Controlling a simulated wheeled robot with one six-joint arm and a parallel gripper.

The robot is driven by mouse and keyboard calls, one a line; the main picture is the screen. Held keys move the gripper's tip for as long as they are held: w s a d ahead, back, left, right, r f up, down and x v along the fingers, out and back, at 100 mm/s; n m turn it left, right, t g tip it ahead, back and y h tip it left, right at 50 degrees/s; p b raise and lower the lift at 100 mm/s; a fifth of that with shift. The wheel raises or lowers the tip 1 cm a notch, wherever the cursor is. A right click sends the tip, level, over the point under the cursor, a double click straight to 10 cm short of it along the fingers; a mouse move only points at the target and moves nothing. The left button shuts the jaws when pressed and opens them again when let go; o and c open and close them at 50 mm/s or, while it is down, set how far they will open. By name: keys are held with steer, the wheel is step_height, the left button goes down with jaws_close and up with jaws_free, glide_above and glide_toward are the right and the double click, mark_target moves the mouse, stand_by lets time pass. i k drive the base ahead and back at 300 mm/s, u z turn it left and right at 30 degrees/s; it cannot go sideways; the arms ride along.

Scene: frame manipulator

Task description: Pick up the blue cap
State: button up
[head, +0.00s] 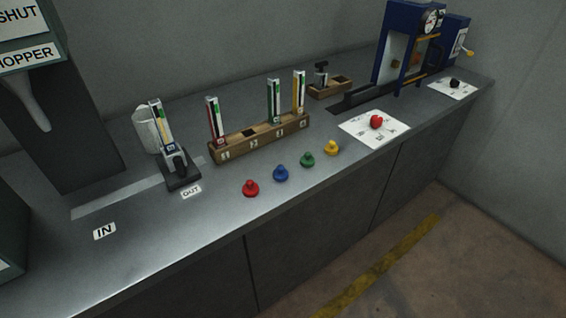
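The blue cap (281,174) stands upright on the grey countertop near its front edge. It is a small knobbed piece in a row, between the red cap (251,188) on its left and the green cap (307,160) on its right. The yellow cap (332,147) is at the right end of the row. The caps stand apart from each other. My gripper does not show in the head view.
A wooden rack (262,138) with several tall holders stands behind the caps. A black stand (181,171) holds another one at left. A white card (358,132) with a red knob, a blue press (404,50) and a hopper (62,105) are also here.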

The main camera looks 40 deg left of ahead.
mark_target(281, 175)
steer(key=u, duration=0.6)
steer(key=i, duration=0.85)
steer(key=u, duration=0.8)
